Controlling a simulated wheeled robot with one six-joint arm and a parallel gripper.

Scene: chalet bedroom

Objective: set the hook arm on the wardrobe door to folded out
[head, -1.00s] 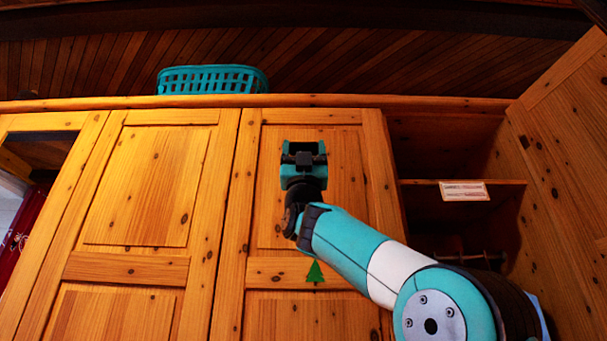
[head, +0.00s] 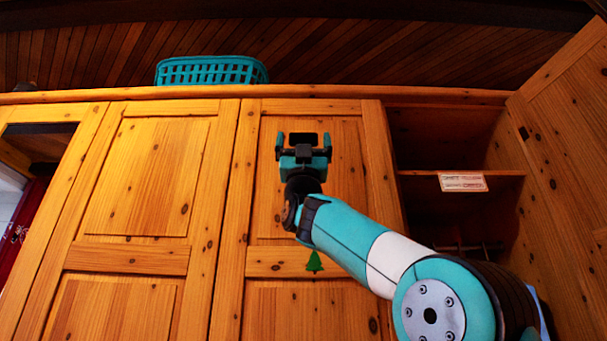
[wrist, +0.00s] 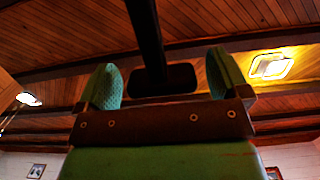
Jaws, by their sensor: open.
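The wardrobe door (head: 265,200) is a closed, pale wooden panel door. On its upper panel sits a small dark fitting, which I take for the hook arm (head: 304,138); its lower part is partly hidden by my gripper. My gripper (head: 304,143) is open and points up, with one finger on each side of the fitting. In the wrist view, a dark bar with a rounded end pad, apparently the hook arm (wrist: 160,80), comes down from the top edge between the two open fingers (wrist: 163,80). I cannot tell whether they touch, or how far it is folded.
A teal basket (head: 212,70) stands on top of the wardrobe. A green tree-shaped piece (head: 314,261) is on the door below my gripper. Open shelves with a label (head: 463,182) lie to the right, beside an open door (head: 565,150). Another closed door (head: 150,180) is at left.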

